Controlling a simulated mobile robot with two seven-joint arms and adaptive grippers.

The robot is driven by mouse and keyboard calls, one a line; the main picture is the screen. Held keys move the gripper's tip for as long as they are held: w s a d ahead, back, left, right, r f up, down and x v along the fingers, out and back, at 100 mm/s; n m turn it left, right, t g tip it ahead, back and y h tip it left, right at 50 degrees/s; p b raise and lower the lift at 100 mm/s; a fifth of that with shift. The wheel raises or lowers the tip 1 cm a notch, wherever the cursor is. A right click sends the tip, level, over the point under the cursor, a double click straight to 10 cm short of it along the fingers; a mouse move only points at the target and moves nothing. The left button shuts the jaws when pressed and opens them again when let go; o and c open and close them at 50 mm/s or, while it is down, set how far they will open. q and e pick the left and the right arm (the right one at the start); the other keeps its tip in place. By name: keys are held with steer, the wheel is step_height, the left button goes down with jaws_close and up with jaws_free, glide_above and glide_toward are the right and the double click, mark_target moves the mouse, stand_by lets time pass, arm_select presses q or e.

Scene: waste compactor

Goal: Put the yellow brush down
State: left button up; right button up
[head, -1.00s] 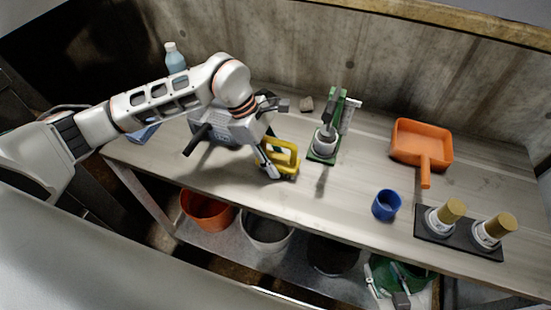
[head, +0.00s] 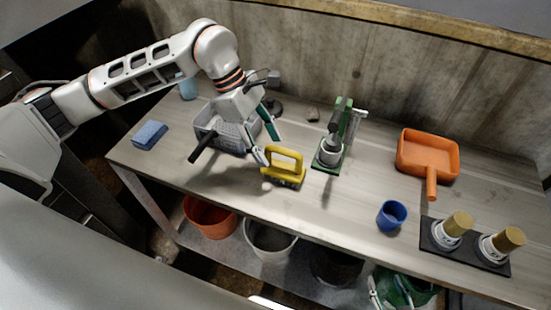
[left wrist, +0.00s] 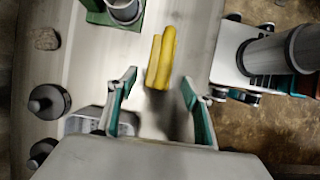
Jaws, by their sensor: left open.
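The yellow brush (head: 285,178) stands upright on the bench (head: 225,186), its looped handle on top. My left gripper (head: 268,143) is open just to the left of the brush and above the bench, with nothing between its fingers. In the left wrist view the brush (left wrist: 164,58) lies beyond the open, teal-lined fingers (left wrist: 158,98), apart from them. My right gripper (head: 388,290) shows only partly at the bottom, over the green bucket; its jaws are not clear.
A grey basket (head: 236,138) is behind the left gripper, with a blue sponge (head: 150,135) to its left. A green press (head: 327,158) stands right of the brush. An orange dustpan (head: 428,152), blue cup (head: 391,215) and gold-topped cylinders (head: 459,223) occupy the right side.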

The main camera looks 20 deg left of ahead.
arm_select(q)
steer(key=v, duration=0.3)
steer(key=shift+a+r, duration=0.1)
steer(key=shift+r, duration=0.15)
steer(key=shift+s, duration=0.1)
